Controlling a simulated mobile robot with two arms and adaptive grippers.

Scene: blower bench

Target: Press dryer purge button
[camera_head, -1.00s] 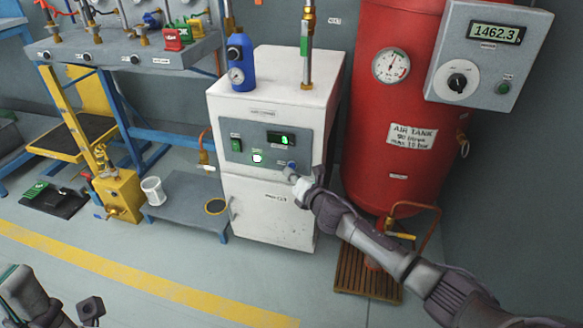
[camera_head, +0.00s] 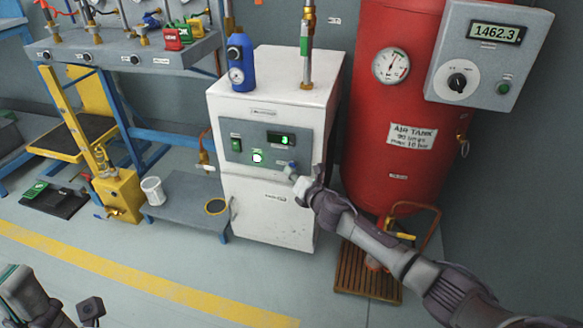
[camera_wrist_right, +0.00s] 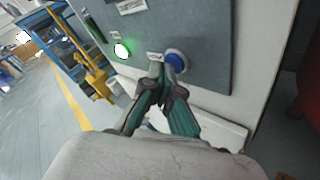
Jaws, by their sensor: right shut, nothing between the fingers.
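The dryer (camera_head: 262,190) is a white cabinet with a grey control panel (camera_head: 236,155) on its front. A blue round button (camera_head: 291,166) sits at the panel's lower right; it also shows in the right wrist view (camera_wrist_right: 177,61). My right gripper (camera_head: 296,177) is shut and empty, just below and in front of this button. In the wrist view its fingertips (camera_wrist_right: 159,72) lie close to the button's left edge; I cannot tell if they touch it. A lit green-white lamp (camera_head: 257,158) is left of the button. Part of my left arm shows at the bottom left; its jaws are unclear.
A red air tank (camera_head: 398,120) with a gauge stands right of the dryer. A grey control box (camera_head: 487,55) hangs at the upper right. A low grey table (camera_head: 184,208) with a white cup (camera_head: 153,190) stands left. The floor in front is clear.

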